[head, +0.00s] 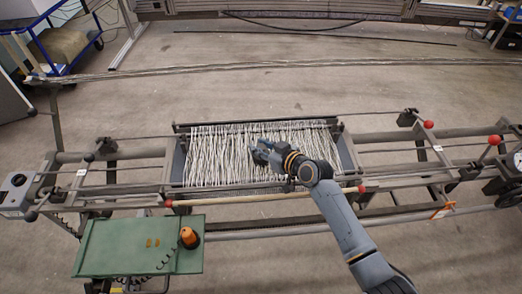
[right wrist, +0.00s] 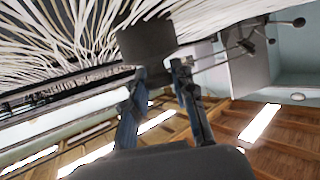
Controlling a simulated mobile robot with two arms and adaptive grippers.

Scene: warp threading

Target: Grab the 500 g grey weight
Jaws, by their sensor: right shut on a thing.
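My right gripper (head: 261,152) is over the white warp threads (head: 215,155) in the middle of the loom, its arm coming in from the lower right. In the right wrist view, the two fingertips of the right gripper (right wrist: 159,72) are closed against a dark grey block, the grey weight (right wrist: 147,42). Threads fan out behind it. In the head view I cannot tell the weight apart from the dark gripper. Its mass marking is not readable. My left gripper is not in view.
The loom frame (head: 385,150) has long rails and red knobs (head: 428,124). A wooden bar (head: 265,196) crosses in front of the threads. A green tray (head: 105,245) with an orange spool (head: 189,238) is at the lower left. A blue cart (head: 60,40) stands at the back left.

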